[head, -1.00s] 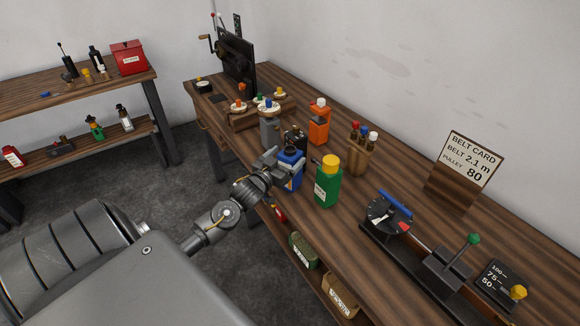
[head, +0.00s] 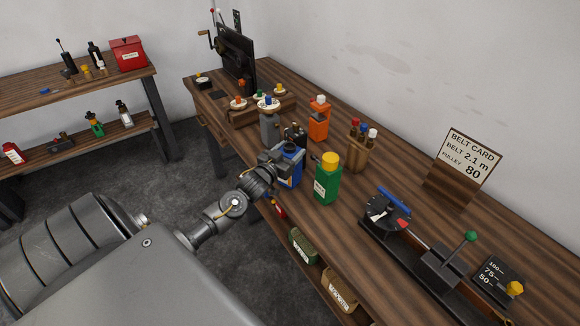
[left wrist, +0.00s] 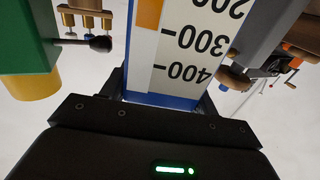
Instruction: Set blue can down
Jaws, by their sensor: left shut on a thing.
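My left gripper (head: 282,161) is shut on the blue can from the front left. In the left wrist view, the can's white label (left wrist: 190,52) with a 200–400 scale fills the middle, between the fingers. The can looks upright. Its base is partly hidden, so I cannot tell whether it touches the bench. My right gripper is not in view.
The dial device (head: 388,212) and belt card (head: 467,160) are to the right. Bare bench (head: 405,180) lies between the holder and the card.

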